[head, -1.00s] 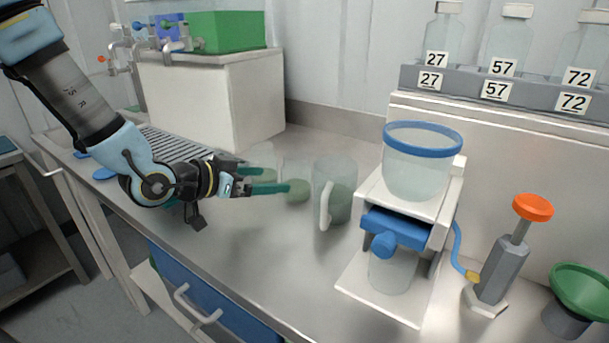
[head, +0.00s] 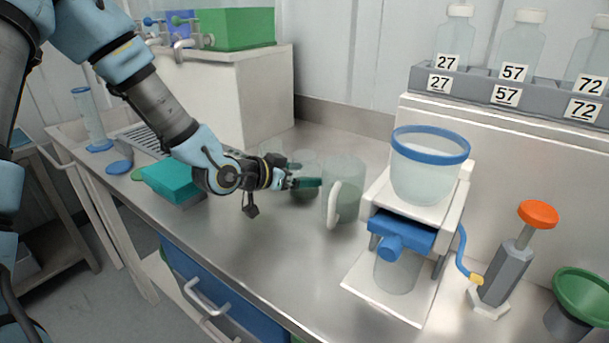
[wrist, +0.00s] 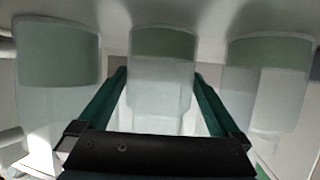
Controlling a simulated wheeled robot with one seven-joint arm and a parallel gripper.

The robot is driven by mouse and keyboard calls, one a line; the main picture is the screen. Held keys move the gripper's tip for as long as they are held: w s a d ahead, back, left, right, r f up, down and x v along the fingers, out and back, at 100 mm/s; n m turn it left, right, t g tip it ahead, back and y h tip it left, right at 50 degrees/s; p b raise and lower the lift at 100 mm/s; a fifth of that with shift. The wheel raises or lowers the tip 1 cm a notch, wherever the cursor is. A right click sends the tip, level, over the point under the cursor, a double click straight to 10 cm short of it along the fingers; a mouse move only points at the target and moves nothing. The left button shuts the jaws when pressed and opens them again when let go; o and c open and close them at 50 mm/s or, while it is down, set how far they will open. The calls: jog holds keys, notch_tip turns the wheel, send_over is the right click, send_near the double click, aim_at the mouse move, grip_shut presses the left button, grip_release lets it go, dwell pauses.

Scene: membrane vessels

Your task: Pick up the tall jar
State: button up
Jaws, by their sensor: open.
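Several clear vessels with green contents stand close together on the steel counter. A middle jar (head: 306,162) is partly hidden behind my gripper (head: 312,182) in the head view. In the wrist view this middle jar (wrist: 163,70) appears between my two green fingers, with a gap on each side. My gripper (wrist: 160,80) is open, low and level. Another jar (wrist: 268,80) is at the right of the wrist view. I cannot tell which is tallest.
A white stand with a blue-rimmed vessel (head: 428,170) is right of the jug. An orange-knobbed pump (head: 505,260) and green funnel (head: 585,295) stand further right. A teal block (head: 172,180) lies left under my arm. The front counter (head: 260,250) is clear.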

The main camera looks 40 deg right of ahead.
aim_at(305, 154)
jog(key=shift+c, duration=0.2)
jog(key=c, duration=1.2)
notch_tip(305, 154, up, 10)
jog(key=shift+r, duration=0.1)
